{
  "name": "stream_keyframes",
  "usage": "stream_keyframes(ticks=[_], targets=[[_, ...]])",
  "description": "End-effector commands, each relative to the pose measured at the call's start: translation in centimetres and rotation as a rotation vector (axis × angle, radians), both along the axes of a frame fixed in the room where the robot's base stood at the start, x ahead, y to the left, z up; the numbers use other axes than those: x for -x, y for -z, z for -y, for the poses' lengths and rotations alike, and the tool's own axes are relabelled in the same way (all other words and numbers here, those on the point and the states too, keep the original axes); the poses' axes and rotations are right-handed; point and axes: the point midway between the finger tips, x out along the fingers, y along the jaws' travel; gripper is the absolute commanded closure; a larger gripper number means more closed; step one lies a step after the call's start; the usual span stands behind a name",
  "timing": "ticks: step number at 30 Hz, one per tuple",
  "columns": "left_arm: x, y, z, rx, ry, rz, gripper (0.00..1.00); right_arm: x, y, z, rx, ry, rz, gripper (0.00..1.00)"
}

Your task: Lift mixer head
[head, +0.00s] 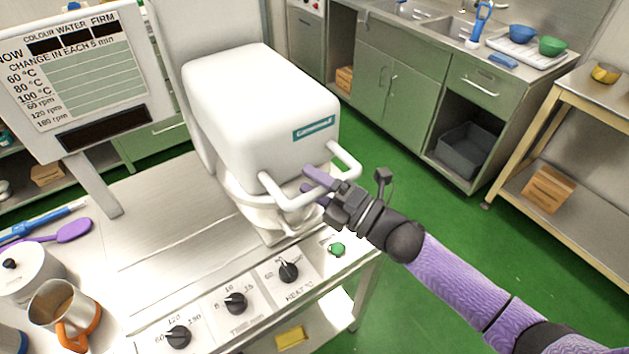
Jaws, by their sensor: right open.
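The white mixer head (255,92) is a large rounded block with a green label, standing over the machine at the middle of the view. A white bar handle (305,197) sticks out from its lower front. My right gripper (318,184) comes in from the right and is open, with its purple fingers at the handle's front bar. One finger shows above the bar and the other below it. I cannot tell whether they touch it. The bowl under the head (270,222) is mostly hidden by the head and handle. My left gripper is not in view.
A control panel with black knobs (236,303) and a green button (337,249) lies in front of the mixer. A sign board (90,85) stands at left. A metal jug (55,303), white pot (25,275) and purple spatula (72,231) are at far left. Green floor is clear at right.

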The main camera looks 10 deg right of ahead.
Motion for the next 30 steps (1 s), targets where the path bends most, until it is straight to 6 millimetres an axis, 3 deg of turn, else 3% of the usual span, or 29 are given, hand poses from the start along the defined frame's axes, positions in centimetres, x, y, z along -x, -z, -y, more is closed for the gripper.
stream_keyframes(ticks=[1,9,30], targets=[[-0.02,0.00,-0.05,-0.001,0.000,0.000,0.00,0.01,0.00,0.01,0.000,0.000,0.000,0.45],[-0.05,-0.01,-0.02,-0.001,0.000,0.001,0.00,0.01,0.00,0.03,0.000,0.000,0.000,1.00],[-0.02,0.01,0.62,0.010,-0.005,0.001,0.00,0.02,0.04,0.04,0.000,0.001,-0.001,1.00]])
